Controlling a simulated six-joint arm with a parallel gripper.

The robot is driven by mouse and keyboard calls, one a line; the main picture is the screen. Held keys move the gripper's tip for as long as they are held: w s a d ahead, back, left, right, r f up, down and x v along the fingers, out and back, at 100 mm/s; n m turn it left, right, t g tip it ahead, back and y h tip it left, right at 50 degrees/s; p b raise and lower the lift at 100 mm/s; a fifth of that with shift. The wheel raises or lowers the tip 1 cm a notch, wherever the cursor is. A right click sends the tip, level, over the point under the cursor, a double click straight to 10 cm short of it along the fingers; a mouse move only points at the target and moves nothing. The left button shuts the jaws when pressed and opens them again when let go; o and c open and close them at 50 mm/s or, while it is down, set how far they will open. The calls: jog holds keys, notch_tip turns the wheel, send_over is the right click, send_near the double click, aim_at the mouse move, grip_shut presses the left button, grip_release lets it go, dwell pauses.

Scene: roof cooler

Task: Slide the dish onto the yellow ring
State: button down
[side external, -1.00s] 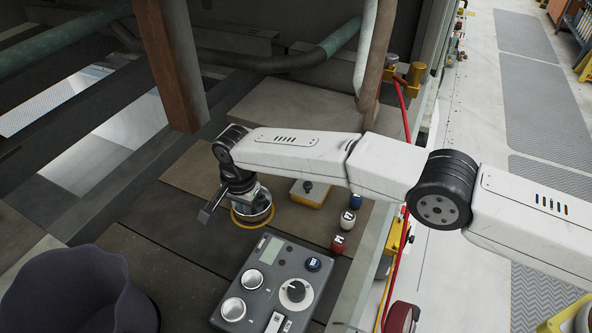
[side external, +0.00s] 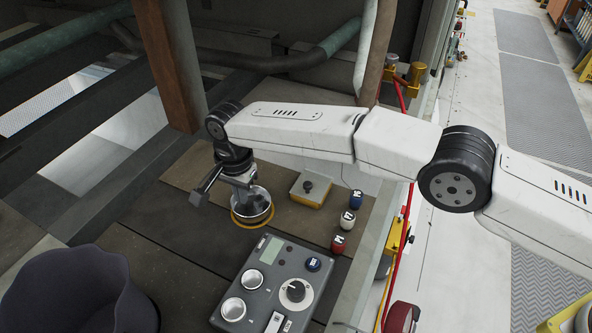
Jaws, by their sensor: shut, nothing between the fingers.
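The dish (side external: 254,212) is a shallow, round, clear or metallic-looking vessel. It stands on the yellow ring (side external: 241,222), whose rim shows along the dish's left and lower edge. My gripper (side external: 236,197) is shut and empty. It is above and at the left side of the dish, and from this view I cannot tell whether it touches it. The gripper and wrist hide the far left part of the dish.
A grey control box (side external: 264,287) with a knob and round metal wells stands in front. Red, white and blue small canisters (side external: 347,219) and a yellow-based block (side external: 309,190) are to the right. A dark tub (side external: 78,292) is at lower left.

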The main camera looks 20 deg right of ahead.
jog(key=shift+r, duration=2.3)
jog(key=s+d+r+n, duration=0.1)
jog(key=s+d+n, duration=0.15)
jog(key=d, duration=0.65)
jog(key=s+d+r+n, duration=0.1)
jog(key=s+d+n, duration=0.15)
jog(key=d, duration=0.65)
jog(key=s+d+r+n, duration=0.2)
jog(key=d+n, duration=0.2)
jog(key=d, duration=0.5)
jog(key=s+d+f+t, duration=0.2)
jog(key=s+d, duration=1.2)
jog(key=s, duration=0.1)
jog(key=shift+d+f+t, duration=0.2)
jog(key=shift+d+t, duration=0.1)
jog(key=shift+d, duration=0.05)
